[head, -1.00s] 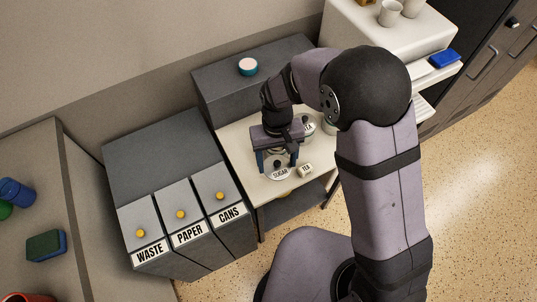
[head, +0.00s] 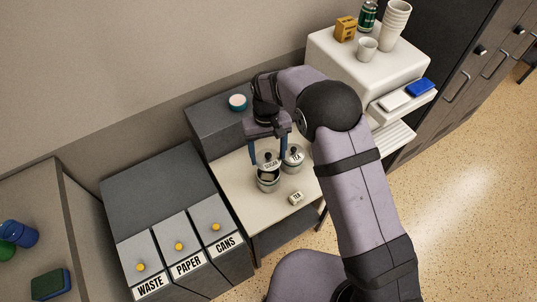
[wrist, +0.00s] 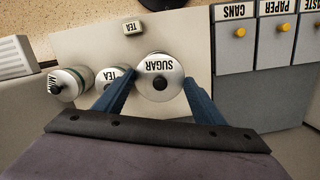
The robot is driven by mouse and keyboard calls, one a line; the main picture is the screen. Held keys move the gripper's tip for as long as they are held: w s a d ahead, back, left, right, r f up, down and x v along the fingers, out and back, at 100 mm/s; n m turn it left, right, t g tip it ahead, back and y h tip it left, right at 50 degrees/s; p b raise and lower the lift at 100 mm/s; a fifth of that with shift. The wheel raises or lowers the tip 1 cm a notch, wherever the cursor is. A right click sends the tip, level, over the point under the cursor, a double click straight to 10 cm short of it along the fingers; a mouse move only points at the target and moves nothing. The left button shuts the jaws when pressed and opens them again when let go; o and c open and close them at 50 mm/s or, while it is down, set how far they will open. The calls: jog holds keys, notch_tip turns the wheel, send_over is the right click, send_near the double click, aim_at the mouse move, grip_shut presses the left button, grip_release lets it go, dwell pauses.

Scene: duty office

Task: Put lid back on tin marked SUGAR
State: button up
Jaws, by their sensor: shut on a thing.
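My gripper (head: 268,158) is shut on a round metal lid (head: 266,164) marked SUGAR with a dark knob. The lid also shows between the fingers in the wrist view (wrist: 159,84). An open metal tin (head: 268,183) stands on the table just below the lid in the head view. The lid appears held above the tin, apart from it. In the wrist view the lid hides most of what is beneath it, and no label on the open tin can be read.
A lidded TEA tin (head: 293,161) stands close beside, and another lidded tin (wrist: 68,84) is beyond it in the wrist view. A small TEA block (head: 296,198) lies on the pale table (head: 235,188). Bins (head: 180,247) stand left.

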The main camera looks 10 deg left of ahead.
jog(key=shift+f, duration=0.2)
jog(key=shift+f+b, duration=2.15)
jog(key=shift+f, duration=0.85)
jog(key=shift+f, duration=0.15)
dwell(0.7)
jog(key=o, duration=1.5)
jog(key=shift+r+p, duration=2.65)
jog(key=shift+r, duration=0.9)
